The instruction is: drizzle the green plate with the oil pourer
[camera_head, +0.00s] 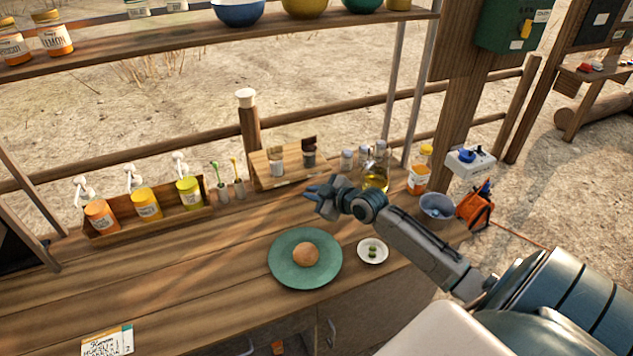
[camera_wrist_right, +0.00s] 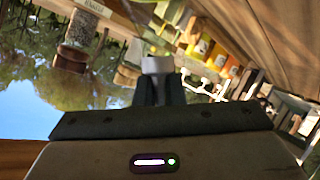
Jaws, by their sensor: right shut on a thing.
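The green plate (camera_head: 283,272) lies on the wooden counter with a round brown bun (camera_head: 306,254) on it. A clear glass bottle with yellow oil (camera_head: 376,174), which looks like the oil pourer, stands upright at the back right, just beyond my right wrist. My right gripper (camera_head: 317,194) is over the counter behind the plate, pointing left. It is shut on a small pale thing (camera_wrist_right: 157,66) seen at the fingertips in the right wrist view; I cannot tell what it is. My left gripper is not in view.
A white saucer with green bits (camera_head: 373,262) sits right of the plate. A wooden rack with shakers (camera_head: 290,180) and a tray of pump bottles (camera_head: 145,228) line the back. A grey bowl (camera_head: 436,198) is at the right.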

